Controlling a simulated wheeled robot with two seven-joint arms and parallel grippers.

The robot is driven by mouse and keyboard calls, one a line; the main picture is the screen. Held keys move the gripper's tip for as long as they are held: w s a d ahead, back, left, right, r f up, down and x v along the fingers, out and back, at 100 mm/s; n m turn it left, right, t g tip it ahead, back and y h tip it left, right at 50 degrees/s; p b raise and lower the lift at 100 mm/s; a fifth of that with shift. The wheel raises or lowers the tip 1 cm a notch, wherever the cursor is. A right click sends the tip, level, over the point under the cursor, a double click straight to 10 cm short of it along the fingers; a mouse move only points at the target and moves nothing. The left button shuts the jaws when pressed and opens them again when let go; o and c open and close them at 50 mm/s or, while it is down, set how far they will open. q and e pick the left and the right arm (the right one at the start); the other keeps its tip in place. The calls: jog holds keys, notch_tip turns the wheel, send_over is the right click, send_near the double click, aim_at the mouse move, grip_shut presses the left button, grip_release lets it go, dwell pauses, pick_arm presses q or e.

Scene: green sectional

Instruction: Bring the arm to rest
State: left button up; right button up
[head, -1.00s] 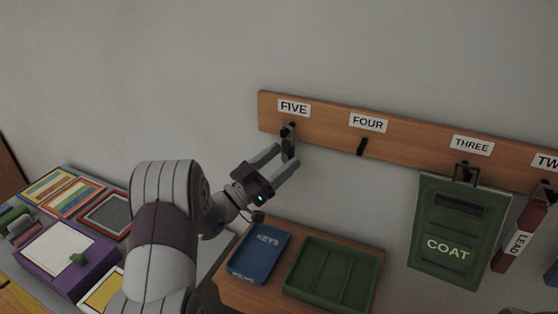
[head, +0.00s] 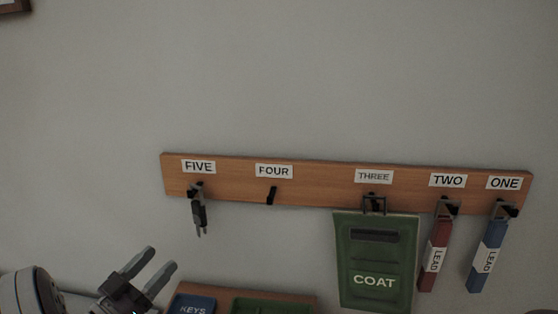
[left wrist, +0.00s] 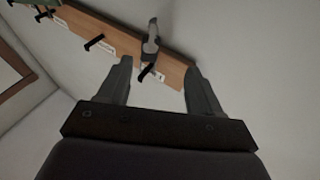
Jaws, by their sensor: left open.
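My left gripper (head: 157,262) is at the lower left of the head view, below and left of the rack, with its fingers spread and nothing between them. In the left wrist view its two open fingers (left wrist: 158,68) point toward the rack. A small dark grey item (head: 199,216), perhaps keys, hangs on the hook under FIVE, apart from the fingers. It also shows in the left wrist view (left wrist: 151,42), beyond the fingertips. My right gripper is in neither view.
The wooden rack (head: 320,184) on the wall bears a green COAT holder (head: 374,262) at THREE, a red LEAD strap (head: 434,258) at TWO and a blue one (head: 487,258) at ONE. Hook FOUR (head: 271,196) is bare. A blue KEYS tray (head: 193,305) and green tray (head: 262,306) lie below.

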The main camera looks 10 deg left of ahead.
pick_arm(q)
jog(key=w+d+f+n+g+y+p, duration=0.35)
jog(key=d+f+g+y, duration=0.2)
jog(key=g+y, duration=0.35)
jog(key=s+d+f+n+g, duration=0.1)
jog(key=s+d+g, duration=0.3)
jog(key=s, duration=0.5)
jog(key=s+d+f+g, duration=0.3)
jog(key=s+d+g, duration=0.1)
jog(key=s, duration=0.6)
jog(key=shift+s+n+g+y+p, duration=0.2)
jog(key=shift+n+g+y+p, duration=0.15)
jog(key=shift+g+y+p, duration=0.1)
jog(key=shift+s+d+f, duration=0.1)
jog(key=shift+f, duration=0.05)
